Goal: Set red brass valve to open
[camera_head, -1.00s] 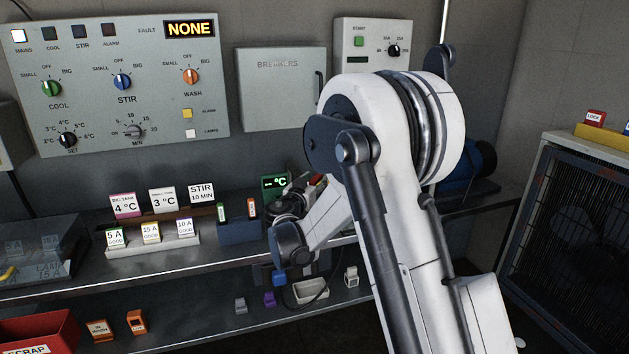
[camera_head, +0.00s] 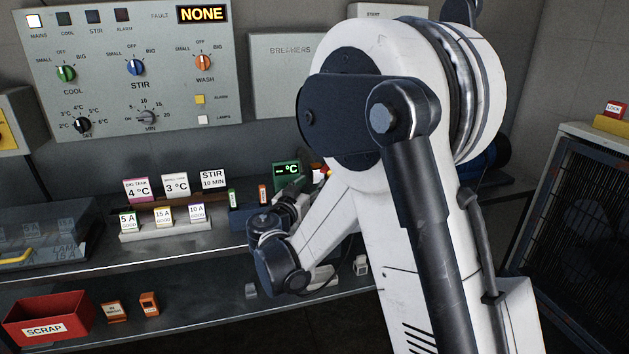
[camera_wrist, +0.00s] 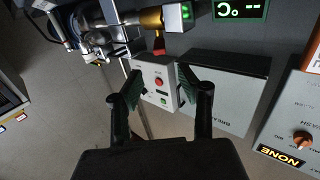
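In the wrist view, a brass-coloured fitting (camera_wrist: 151,18) with a red-orange piece (camera_wrist: 158,44), which looks like the valve and its handle, shows at the top centre, beyond my fingertips. I cannot tell its handle setting. My gripper (camera_wrist: 160,85) is open, its two dark fingers with green pads apart and nothing between them. The fitting and the fingers are apart in the picture. In the head view, small red and yellow parts (camera_head: 319,173) show beside the green display, partly hidden by my arm. My fingers cannot be made out clearly there.
A grey box with a red button (camera_wrist: 158,81) and the breakers box (camera_wrist: 222,92) lie beyond the fingers in the wrist view. A green temperature display (camera_head: 287,170), card stands (camera_head: 160,233) and a red scrap bin (camera_head: 48,312) are on the bench and lower shelf.

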